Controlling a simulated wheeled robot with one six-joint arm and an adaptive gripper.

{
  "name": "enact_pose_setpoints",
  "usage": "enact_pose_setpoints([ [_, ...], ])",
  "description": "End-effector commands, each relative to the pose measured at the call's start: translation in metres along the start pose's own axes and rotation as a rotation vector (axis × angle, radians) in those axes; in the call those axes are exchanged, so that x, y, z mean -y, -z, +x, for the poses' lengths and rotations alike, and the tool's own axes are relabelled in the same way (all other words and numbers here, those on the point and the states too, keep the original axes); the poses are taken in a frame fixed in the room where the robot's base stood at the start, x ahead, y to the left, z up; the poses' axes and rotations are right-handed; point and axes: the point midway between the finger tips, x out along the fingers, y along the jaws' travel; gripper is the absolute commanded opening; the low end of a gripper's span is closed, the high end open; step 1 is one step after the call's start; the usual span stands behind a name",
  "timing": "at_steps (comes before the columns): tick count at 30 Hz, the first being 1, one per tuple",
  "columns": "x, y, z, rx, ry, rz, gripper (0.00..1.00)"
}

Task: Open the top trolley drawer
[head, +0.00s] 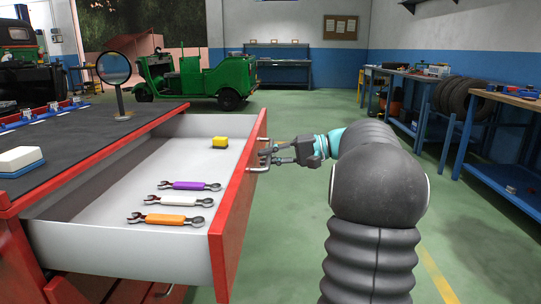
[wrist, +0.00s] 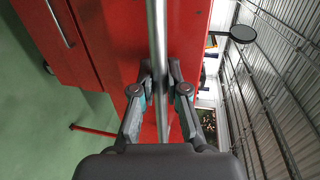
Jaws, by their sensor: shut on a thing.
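The top trolley drawer (head: 238,215) is pulled well out, with a red front and pale grey inner walls. My gripper (head: 268,155) is at the outer side of the drawer front, shut on its metal handle (head: 256,169). In the wrist view, the fingers of my gripper (wrist: 161,88) close on both sides of the handle bar (wrist: 157,30). Inside the drawer lie a purple-handled wrench (head: 189,186), a white-handled wrench (head: 178,201), an orange-handled wrench (head: 165,219) and a yellow block (head: 219,142).
The trolley's dark top (head: 70,150) carries a round magnifier (head: 114,70) and a white-and-blue block (head: 20,161). A green rickshaw (head: 200,78) stands behind. Workbenches and tyres (head: 460,97) line the right wall. The green floor right of the drawer is mostly clear.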

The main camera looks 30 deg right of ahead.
Motion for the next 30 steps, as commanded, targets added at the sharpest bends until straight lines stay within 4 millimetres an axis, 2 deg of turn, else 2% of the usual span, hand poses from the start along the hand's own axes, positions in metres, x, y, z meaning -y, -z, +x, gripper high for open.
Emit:
enact_pose_setpoints([
  [15,-0.0010,-0.0029,0.0010,0.019,-0.001,-0.001,0.00],
  [16,-0.0010,-0.0028,0.0010,0.019,-0.001,-0.001,0.18],
  [18,-0.0009,-0.0027,0.0009,0.018,0.000,-0.001,0.35],
  [19,-0.0008,-0.0026,0.0008,0.018,0.000,-0.001,0.39],
  [30,-0.0004,-0.0018,-0.0036,0.014,0.000,-0.002,0.39],
])
